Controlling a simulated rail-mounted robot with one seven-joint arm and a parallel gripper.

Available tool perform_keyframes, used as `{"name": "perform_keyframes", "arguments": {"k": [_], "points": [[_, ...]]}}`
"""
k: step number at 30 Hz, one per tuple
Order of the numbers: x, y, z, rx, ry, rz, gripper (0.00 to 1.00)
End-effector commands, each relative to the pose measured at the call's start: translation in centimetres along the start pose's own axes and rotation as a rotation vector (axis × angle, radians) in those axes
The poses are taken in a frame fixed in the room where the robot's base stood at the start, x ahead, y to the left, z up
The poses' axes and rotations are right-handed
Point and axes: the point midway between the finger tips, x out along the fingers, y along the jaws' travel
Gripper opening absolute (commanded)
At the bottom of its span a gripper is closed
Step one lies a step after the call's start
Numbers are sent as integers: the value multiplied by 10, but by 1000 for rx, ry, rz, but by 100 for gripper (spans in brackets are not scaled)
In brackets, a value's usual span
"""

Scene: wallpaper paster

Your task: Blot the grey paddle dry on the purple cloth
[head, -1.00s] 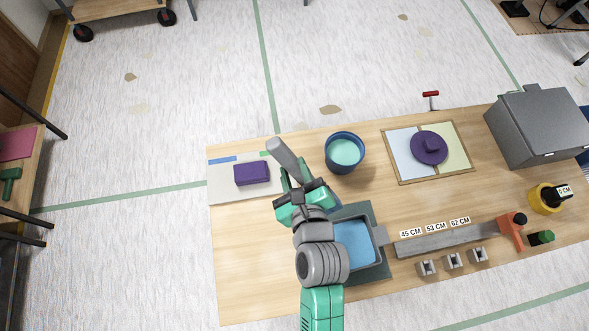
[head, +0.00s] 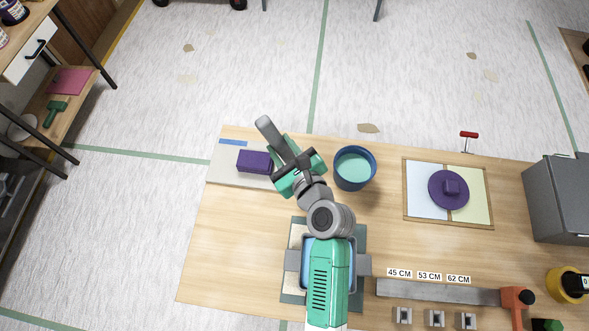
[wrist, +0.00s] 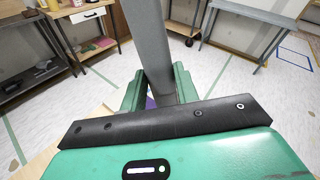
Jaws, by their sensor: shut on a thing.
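My gripper (head: 284,160) is shut on the grey paddle (head: 269,131), which sticks out past the fingers toward the bench's far edge, tilted up-left. In the wrist view the paddle (wrist: 148,40) rises between the green fingers (wrist: 160,92). The purple cloth (head: 254,161) looks like a thick folded block on a pale board at the bench's far left, just left of my gripper. In the wrist view a small purple patch (wrist: 150,103) shows behind the fingers. I cannot tell whether the paddle touches the cloth; it appears above and right of it.
A blue pot (head: 354,168) of pale green liquid stands close right of my gripper. A framed board (head: 409,210) carries a purple disc (head: 448,189). A tray with blue contents (head: 308,254) lies under my arm. A grey bar (head: 440,290) lies front right, a grey box (head: 560,200) far right.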

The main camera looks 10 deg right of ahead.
Motion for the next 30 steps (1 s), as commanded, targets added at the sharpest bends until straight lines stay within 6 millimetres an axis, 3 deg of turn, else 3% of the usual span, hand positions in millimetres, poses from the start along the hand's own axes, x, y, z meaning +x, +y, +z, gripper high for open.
{"name": "perform_keyframes", "arguments": {"k": [1, 3, 6, 9, 15, 18, 30], "points": [[20, -2, -8, 11, -38, 52, 1], [43, -4, -2, 33, -94, 155, 1], [68, -8, 19, 70, -169, 315, 1], [80, -15, 45, 110, -222, 458, 1], [82, -27, 93, 167, -279, 664, 1], [80, -31, 106, 184, -289, 711, 1], [78, -32, 112, 189, -288, 716, 1]]}}
